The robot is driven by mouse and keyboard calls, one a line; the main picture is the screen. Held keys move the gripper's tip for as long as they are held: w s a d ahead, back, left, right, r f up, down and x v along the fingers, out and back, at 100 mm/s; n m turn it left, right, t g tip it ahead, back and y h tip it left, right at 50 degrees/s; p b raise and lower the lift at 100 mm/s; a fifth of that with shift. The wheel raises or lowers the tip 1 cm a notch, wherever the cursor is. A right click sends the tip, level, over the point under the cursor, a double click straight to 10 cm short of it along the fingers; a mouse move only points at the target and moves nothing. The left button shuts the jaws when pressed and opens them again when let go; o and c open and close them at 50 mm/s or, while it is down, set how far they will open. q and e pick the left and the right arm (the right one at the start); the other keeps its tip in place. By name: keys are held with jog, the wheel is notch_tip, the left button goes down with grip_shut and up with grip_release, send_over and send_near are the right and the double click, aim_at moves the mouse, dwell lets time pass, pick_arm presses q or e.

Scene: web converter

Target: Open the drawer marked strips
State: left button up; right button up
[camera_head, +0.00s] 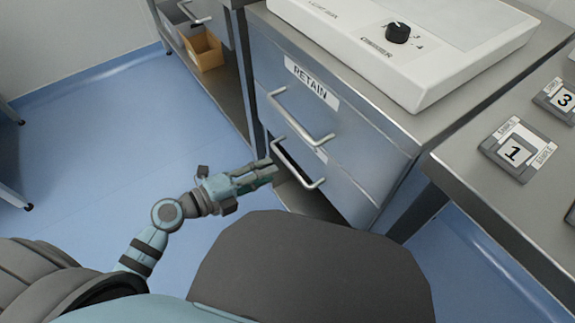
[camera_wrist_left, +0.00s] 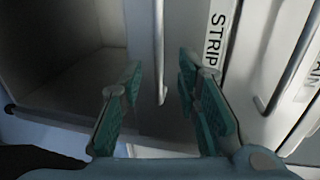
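The lower drawer's front (camera_head: 345,185) is light grey-blue metal and has a silver bar handle (camera_head: 298,165). In the left wrist view its label, reading STRIP with the end cut off, is seen sideways (camera_wrist_left: 216,42), and its handle (camera_wrist_left: 160,50) runs between my fingertips. My left gripper (camera_head: 270,172) is open, close to the handle's left part in the head view. No clear contact with the handle shows. The upper drawer, marked RETAIN (camera_head: 312,82), has its own handle (camera_head: 300,118) and looks shut. My right gripper is not in view.
A white device with a black knob (camera_head: 397,33) stands on the cabinet top. Sample boxes (camera_head: 518,150) lie on the right-hand steel bench (camera_head: 475,180). An orange bin (camera_head: 205,52) sits on a shelf at the back left. Blue floor (camera_head: 100,130) left of the cabinet is clear.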

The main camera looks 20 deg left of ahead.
aim_at(288, 163)
pick_arm(q)
jog(key=b+x, duration=0.1)
jog(key=x, duration=0.6)
jog(key=shift+w+d+f+b, duration=0.1)
jog(key=shift+w+f+b, duration=0.05)
jog(key=shift+b, duration=0.15)
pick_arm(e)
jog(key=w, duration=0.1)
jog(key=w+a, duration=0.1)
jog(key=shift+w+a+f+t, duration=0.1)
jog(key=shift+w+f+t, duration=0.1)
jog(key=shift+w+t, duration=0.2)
pick_arm(q)
jog(key=shift+c, duration=0.6)
grip_shut()
